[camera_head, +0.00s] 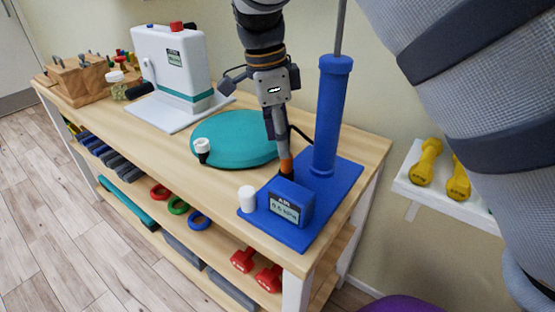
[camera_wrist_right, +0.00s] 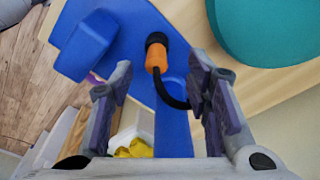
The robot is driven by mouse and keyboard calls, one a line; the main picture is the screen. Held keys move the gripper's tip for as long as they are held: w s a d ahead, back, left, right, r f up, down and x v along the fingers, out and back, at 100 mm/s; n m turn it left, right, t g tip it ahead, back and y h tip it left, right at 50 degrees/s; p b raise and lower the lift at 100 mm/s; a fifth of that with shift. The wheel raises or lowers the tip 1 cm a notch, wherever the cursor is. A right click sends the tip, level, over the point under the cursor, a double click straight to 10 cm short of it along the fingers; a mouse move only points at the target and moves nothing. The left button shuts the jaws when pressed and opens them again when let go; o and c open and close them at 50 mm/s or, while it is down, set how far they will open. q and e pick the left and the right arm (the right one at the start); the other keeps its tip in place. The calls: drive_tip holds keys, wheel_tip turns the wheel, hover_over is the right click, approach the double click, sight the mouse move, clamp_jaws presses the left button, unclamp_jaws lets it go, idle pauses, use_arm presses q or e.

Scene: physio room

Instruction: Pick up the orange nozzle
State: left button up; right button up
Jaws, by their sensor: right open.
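The orange nozzle (camera_head: 286,166) stands on the blue pump base (camera_head: 323,196), just behind the box with the AIR display (camera_head: 291,203). It has a dark end, and a black hose leaves it. My right gripper (camera_head: 277,128) points down over it from above. In the right wrist view the orange nozzle (camera_wrist_right: 156,57) appears between the lines of the two spread fingers (camera_wrist_right: 162,78), with nothing held. The black hose curves toward the finger on the right of that view. I cannot tell the exact gap from fingers to nozzle. My left gripper is not in view.
The tall blue pump cylinder (camera_head: 330,115) rises close to the right of the gripper. A teal disc (camera_head: 236,140) lies to the left. A white cap (camera_head: 247,198) stands on the base's left corner. A white device (camera_head: 172,72) stands farther left on the wooden table.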

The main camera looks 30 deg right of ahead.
sight(287, 167)
drive_tip(key=f, duration=0.3)
drive_tip(key=s+d+f, duration=0.1)
drive_tip(key=shift+f, duration=0.2)
drive_tip(key=shift+w+f, duration=0.1)
drive_tip(key=shift+f, duration=0.15)
clamp_jaws()
